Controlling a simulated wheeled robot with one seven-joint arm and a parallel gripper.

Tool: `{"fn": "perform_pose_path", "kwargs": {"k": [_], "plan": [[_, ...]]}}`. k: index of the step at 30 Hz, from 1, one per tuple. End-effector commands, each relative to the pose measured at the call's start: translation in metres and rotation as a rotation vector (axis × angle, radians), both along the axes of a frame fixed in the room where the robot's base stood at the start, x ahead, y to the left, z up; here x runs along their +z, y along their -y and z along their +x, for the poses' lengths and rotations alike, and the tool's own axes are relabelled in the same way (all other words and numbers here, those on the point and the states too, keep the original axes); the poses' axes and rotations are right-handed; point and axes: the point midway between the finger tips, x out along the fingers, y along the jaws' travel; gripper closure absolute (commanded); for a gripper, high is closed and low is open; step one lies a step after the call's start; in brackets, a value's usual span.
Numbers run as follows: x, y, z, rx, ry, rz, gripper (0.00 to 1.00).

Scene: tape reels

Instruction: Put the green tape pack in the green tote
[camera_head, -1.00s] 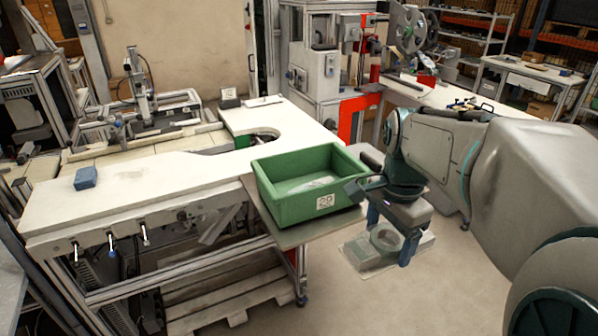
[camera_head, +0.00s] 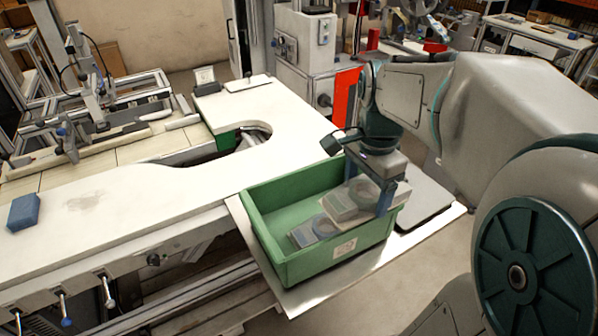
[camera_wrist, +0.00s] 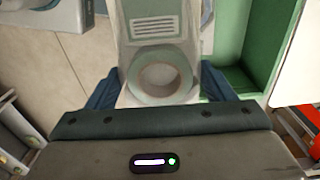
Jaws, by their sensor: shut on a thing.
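My gripper (camera_head: 378,190) points down over the right part of the green tote (camera_head: 268,258), shut on the green tape pack (camera_head: 343,203). The pack is a pale, flat, clear-wrapped pack with a tape ring. In the wrist view the pack (camera_wrist: 160,45) sits between the blue fingers of my gripper (camera_wrist: 160,90), its pale green ring facing the camera. The tote's green wall and floor (camera_wrist: 262,45) show to its right there. In the head view the pack appears above the tote's floor; its exact height is hard to tell.
Another flat pack with a bluish ring (camera_head: 314,231) lies in the tote, left of the held one. The tote stands on a grey shelf (camera_head: 240,222) beside the white worktable (camera_head: 130,205). A blue block (camera_head: 24,211) lies on the table's left end.

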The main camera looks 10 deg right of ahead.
Motion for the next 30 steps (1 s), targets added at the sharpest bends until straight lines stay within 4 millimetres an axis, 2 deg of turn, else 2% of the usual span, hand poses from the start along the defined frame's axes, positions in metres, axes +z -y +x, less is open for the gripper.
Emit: {"fn": "perform_pose_path", "kwargs": {"k": [9, 15, 20, 27, 30], "plan": [[-0.041, -0.048, 0.050, 0.006, -0.007, 0.000, 0.52], [-0.058, -0.068, 0.071, 0.004, -0.003, 0.000, 0.52], [-0.066, -0.073, 0.077, 0.001, -0.002, 0.000, 0.52], [-0.098, -0.073, 0.076, 0.001, -0.005, 0.001, 0.52], [-0.103, -0.073, 0.076, 0.001, -0.002, 0.000, 0.52]]}}
